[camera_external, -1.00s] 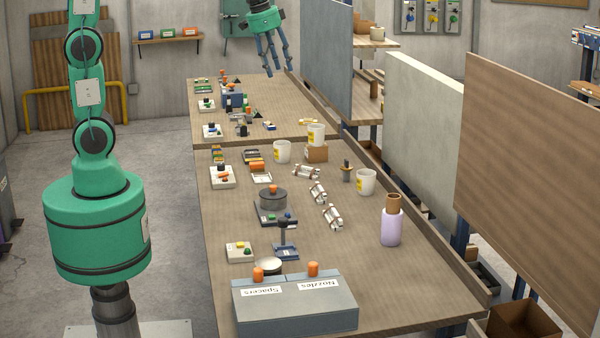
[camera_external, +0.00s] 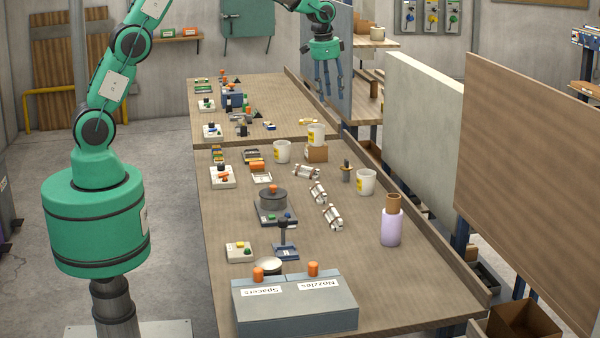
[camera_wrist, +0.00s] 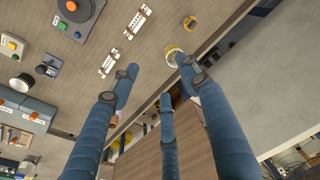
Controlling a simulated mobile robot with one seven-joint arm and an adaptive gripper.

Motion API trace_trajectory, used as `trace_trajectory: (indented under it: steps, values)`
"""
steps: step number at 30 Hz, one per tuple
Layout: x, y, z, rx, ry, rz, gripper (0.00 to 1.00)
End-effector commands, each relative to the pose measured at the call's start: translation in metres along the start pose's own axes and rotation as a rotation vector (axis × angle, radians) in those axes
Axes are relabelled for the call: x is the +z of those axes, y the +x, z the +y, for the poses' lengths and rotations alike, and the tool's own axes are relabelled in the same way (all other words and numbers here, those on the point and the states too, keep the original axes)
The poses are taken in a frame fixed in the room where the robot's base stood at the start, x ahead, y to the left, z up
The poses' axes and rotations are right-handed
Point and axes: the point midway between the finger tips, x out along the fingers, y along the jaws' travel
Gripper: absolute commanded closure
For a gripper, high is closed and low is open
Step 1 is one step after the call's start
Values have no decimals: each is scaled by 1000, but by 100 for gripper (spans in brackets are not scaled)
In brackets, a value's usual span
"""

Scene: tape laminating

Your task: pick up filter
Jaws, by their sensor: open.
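No part is plainly marked as the filter, so I cannot tell for sure which one it is. Three silver-white cylindrical pieces lie on the near table: one at the back (camera_external: 306,172), a middle one (camera_external: 318,192) and a front one (camera_external: 333,217). Two such pieces (camera_wrist: 138,20) also show at the top of the wrist view. My gripper (camera_external: 328,97) has blue fingers, spread apart and empty, pointing down in the air at the far right of the tables. In the wrist view its fingers (camera_wrist: 160,80) reach over the table edge, with nothing between them.
White cups (camera_external: 366,182) and a lilac bottle (camera_external: 391,226) stand along the right of the table (camera_external: 400,285). A grey box (camera_external: 297,312) labelled Spacers and Nozzles is at the front. A raised rail and upright panels (camera_external: 425,120) border the right side.

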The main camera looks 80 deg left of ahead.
Motion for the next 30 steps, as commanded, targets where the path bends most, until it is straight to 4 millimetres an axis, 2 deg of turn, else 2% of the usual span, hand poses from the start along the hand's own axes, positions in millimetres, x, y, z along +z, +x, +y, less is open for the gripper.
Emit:
trace_trajectory:
  steps: [1, 9, 22, 27, 30]
  values:
    - [-6, 12, -7, 3, 1, -10, 54]
    - [-32, 74, -40, 15, 15, -49, 54]
    - [-54, 183, -89, 38, 35, -108, 54]
    - [-56, 213, -101, 45, 41, -121, 54]
    - [-57, 223, -104, 47, 43, -126, 54]
